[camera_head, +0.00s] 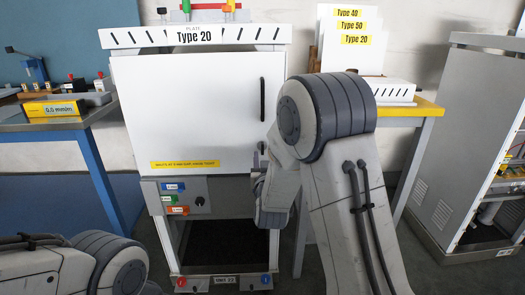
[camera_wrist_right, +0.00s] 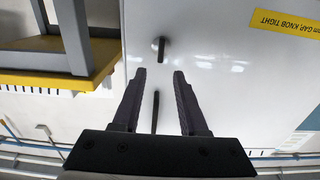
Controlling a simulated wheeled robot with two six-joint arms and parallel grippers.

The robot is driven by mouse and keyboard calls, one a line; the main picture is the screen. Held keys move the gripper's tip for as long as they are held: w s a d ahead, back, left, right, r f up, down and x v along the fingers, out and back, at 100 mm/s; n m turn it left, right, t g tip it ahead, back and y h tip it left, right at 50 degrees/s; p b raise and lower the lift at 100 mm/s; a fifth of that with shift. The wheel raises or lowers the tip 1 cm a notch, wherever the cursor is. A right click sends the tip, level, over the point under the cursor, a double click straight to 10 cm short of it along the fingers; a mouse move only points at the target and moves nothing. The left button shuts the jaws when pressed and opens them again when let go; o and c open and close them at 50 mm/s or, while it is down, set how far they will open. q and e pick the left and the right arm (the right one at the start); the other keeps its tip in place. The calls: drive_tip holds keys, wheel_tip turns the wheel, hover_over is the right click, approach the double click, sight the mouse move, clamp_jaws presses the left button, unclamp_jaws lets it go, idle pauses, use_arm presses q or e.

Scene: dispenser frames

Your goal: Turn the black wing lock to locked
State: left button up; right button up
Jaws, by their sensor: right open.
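The black wing lock (camera_head: 262,148) is on the right side of the white cabinet door (camera_head: 200,110), below the long black door handle (camera_head: 262,98). In the right wrist view the lock (camera_wrist_right: 160,49) is a short dark bar, its long side running up and down the picture, ahead of the fingertips and apart from them. My right gripper (camera_head: 257,180) is just below the lock in the head view, partly hidden by my wrist. In the right wrist view (camera_wrist_right: 159,72) its jaws are open and empty, with the door handle (camera_wrist_right: 155,112) showing between the fingers. My left gripper is out of view.
Below the door is a grey panel (camera_head: 220,194) with coloured labels and a dark knob (camera_head: 200,201). A yellow-edged table (camera_head: 425,107) stands right of the cabinet, a blue one (camera_head: 90,150) left. A grey cabinet (camera_head: 455,140) is at far right.

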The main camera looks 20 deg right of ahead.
sight(263, 146)
drive_tip(key=x, duration=0.7)
clamp_jaws()
